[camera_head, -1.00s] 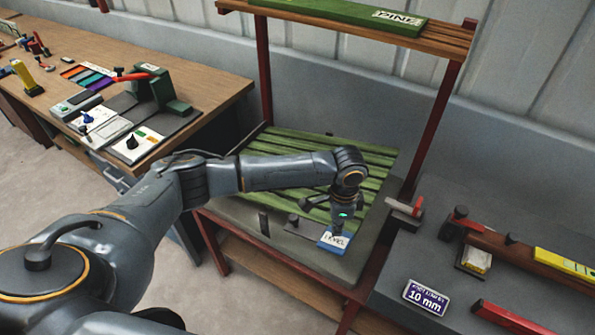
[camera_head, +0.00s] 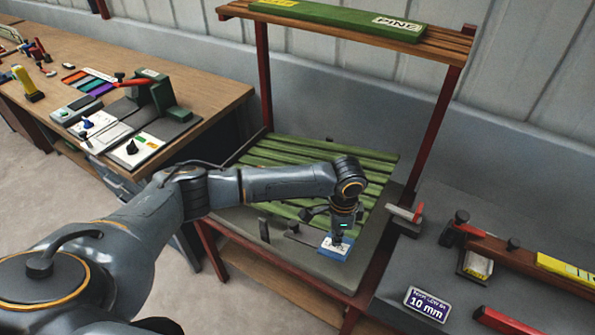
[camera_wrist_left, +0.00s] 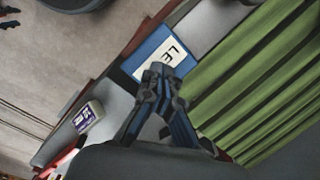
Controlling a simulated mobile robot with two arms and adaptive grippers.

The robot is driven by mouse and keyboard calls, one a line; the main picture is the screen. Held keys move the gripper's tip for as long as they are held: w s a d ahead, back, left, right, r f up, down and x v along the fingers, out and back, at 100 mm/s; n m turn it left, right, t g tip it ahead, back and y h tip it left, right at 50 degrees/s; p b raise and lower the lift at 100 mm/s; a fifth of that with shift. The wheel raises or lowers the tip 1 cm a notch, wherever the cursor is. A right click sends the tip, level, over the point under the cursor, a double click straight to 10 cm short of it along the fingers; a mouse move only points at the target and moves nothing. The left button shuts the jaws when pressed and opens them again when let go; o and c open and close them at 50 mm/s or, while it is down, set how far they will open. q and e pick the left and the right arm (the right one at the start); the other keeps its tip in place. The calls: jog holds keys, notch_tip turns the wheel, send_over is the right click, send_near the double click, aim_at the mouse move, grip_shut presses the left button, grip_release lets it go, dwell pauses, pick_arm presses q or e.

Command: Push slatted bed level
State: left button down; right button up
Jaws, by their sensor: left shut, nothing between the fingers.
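The green slatted bed (camera_head: 290,157) sits on a grey-topped stand with red legs in the middle of the head view. Its slats also fill the right of the left wrist view (camera_wrist_left: 258,88). A blue block with a white lettered label (camera_head: 333,250) lies at the stand's front edge; it shows in the left wrist view (camera_wrist_left: 148,66) too, its label partly hidden. My left gripper (camera_head: 340,238) points down at this block, shut and empty, its fingertips over or against the label; contact cannot be told. My forearm hides part of the slats. My right gripper is not in view.
A shelf with a green board marked PINE (camera_head: 345,20) stands above the bed. A grey bench on the right holds a 10 mm sign (camera_head: 427,304) and red-handled tools. A wooden bench (camera_head: 215,88) with panels stands at left.

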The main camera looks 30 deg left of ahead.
aim_at(334, 248)
pick_arm(q)
jog(key=shift+f, duration=0.1)
dwell(0.5)
jog(key=shift+f+b, duration=1.85)
jog(key=shift+f, duration=2)
notch_tip(334, 248, up, 10)
jog(key=p, duration=1.1)
jog(key=shift+r, duration=0.15)
